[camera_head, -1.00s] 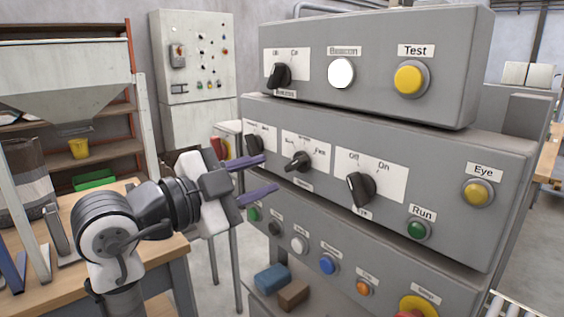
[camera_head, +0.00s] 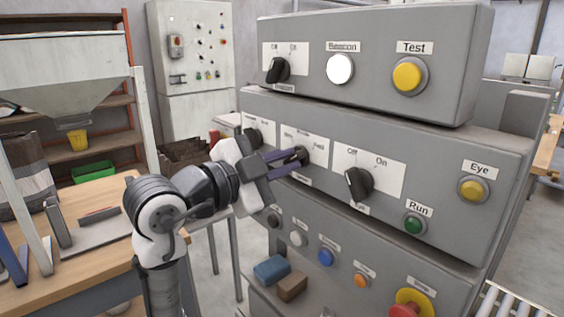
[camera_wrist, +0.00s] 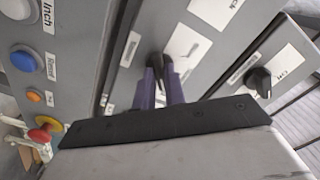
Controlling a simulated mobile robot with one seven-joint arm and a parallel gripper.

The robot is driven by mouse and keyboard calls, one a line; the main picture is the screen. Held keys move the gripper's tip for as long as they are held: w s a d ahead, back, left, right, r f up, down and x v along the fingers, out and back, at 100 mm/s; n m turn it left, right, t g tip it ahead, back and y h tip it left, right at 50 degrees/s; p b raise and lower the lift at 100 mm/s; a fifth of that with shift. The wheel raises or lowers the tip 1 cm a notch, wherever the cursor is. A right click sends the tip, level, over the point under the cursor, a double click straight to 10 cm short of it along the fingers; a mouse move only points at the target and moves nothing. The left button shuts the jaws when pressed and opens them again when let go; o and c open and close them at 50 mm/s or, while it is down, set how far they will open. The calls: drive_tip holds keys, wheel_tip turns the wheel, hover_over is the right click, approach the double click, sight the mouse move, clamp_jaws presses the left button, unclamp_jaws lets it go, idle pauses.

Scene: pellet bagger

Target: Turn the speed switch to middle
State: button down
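The off/on knob (camera_head: 359,184) is close on the right, and another knob (camera_head: 253,138) is on the left. The top box (camera_head: 370,50) juts above. Buttons, including the blue one (camera_head: 326,257) and the red emergency button (camera_head: 408,308), sit below. A wooden table (camera_head: 75,270) stands at left.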

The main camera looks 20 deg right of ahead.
drive_tip(key=shift+n, duration=0.3)
drive_tip(key=n+p, duration=0.1)
drive_tip(key=n, duration=0.3)
drive_tip(key=shift+n+p, duration=0.3)
drive_tip(key=shift+p, duration=0.05)
drive_tip(key=shift+n+p, duration=0.95)
drive_tip(key=shift+n, duration=1.35)
drive_tip(key=c, duration=1.5)
unclamp_jaws()
drive_tip(key=shift+o, duration=0.2)
drive_tip(key=shift+a, duration=0.1)
drive_tip(key=b+v, duration=0.3)
drive_tip(key=v, duration=1)
drive_tip(key=shift+s+a, duration=0.15)
drive_tip(key=shift+a, duration=0.2)
